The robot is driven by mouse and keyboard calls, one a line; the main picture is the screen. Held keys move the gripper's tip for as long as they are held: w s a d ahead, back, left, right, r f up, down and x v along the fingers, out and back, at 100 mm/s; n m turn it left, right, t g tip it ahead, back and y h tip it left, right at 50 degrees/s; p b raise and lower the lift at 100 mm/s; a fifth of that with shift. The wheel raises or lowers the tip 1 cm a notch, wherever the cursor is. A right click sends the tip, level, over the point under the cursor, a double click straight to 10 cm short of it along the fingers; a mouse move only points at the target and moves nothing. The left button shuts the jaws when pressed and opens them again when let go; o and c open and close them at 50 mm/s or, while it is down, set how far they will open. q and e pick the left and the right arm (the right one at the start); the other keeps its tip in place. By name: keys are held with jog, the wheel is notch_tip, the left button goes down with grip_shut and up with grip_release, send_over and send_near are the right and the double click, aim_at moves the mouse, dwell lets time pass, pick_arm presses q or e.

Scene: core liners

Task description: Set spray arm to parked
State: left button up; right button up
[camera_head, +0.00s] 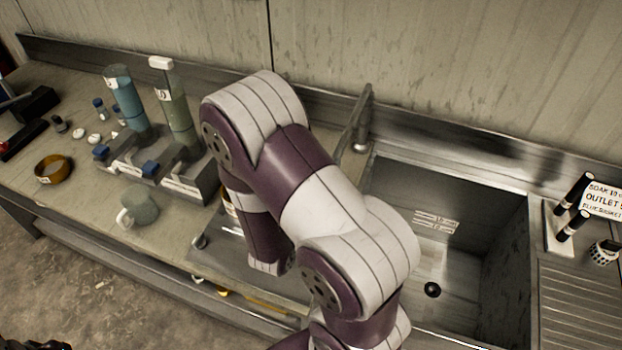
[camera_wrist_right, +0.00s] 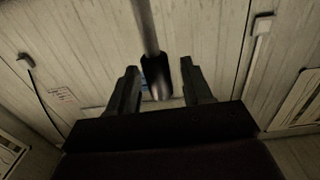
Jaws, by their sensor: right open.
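A grey metal spout (camera_head: 356,120), which looks like the spray arm, rises at the back left corner of the sink (camera_head: 455,225) and leans up to the right. In the right wrist view a metal tube with a dark rounded end (camera_wrist_right: 148,30) hangs down between the fingers of my right gripper (camera_wrist_right: 161,84). It is probably the same spray arm. The fingers are apart, one on each side, with visible gaps to the tube. In the head view my right arm covers the middle, and its gripper is hidden. My left gripper is not clearly seen.
Left on the counter stand a blue cylinder (camera_head: 126,100), a green cylinder (camera_head: 178,112), a mug (camera_head: 138,207) and an amber ring-shaped dish (camera_head: 53,170). A sign (camera_head: 603,199) and black-capped holders stand right of the sink. The sink basin looks mostly empty.

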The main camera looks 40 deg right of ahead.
jog(key=b+v, duration=0.3)
jog(key=v, duration=0.9)
